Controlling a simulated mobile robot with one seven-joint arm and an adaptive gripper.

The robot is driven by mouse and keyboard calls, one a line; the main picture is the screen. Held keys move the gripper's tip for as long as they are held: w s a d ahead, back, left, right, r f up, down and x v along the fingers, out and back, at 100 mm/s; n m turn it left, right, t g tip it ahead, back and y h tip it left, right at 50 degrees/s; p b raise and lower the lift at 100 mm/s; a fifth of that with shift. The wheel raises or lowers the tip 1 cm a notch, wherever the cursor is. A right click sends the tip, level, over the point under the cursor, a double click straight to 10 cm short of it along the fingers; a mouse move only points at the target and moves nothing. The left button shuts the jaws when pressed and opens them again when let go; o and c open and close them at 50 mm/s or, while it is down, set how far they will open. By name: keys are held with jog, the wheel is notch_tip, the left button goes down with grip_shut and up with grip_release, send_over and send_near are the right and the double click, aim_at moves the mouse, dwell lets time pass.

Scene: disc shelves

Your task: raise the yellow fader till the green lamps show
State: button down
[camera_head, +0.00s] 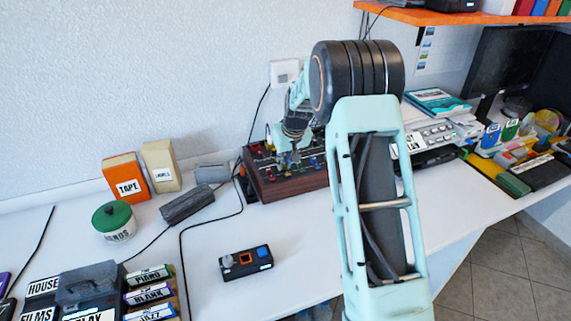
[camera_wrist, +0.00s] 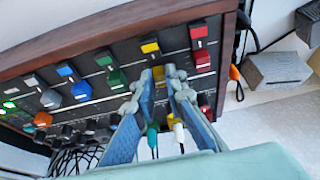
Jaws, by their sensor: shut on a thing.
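The mixing desk (camera_head: 290,188) has a dark top and red-brown wooden sides. It stands against the wall in the head view, partly hidden by my arm. In the wrist view its panel (camera_wrist: 128,64) carries coloured fader caps in a row. My gripper (camera_wrist: 164,78) is shut on the yellow fader (camera_wrist: 158,73), its cap showing between the fingertips. A yellow square (camera_wrist: 150,47) sits on the panel in line with it. Small lit green lamps (camera_wrist: 8,104) show at the far left of the panel; which channel they belong to I cannot tell.
The red fader (camera_wrist: 202,58) and green fader (camera_wrist: 115,78) flank the gripper closely. Cables (camera_wrist: 82,160) hang by the desk.

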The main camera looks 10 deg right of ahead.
jog(key=shift+w+a, duration=0.2)
jog(key=shift+w, duration=0.75)
jog(key=c, duration=2)
grip_release()
jog(key=shift+o, duration=0.2)
jog(key=shift+r, duration=0.1)
jog(key=v, duration=1.1)
jog(key=shift+s+r, duration=0.25)
jog(key=shift+r, duration=0.1)
jog(key=shift+d, duration=0.1)
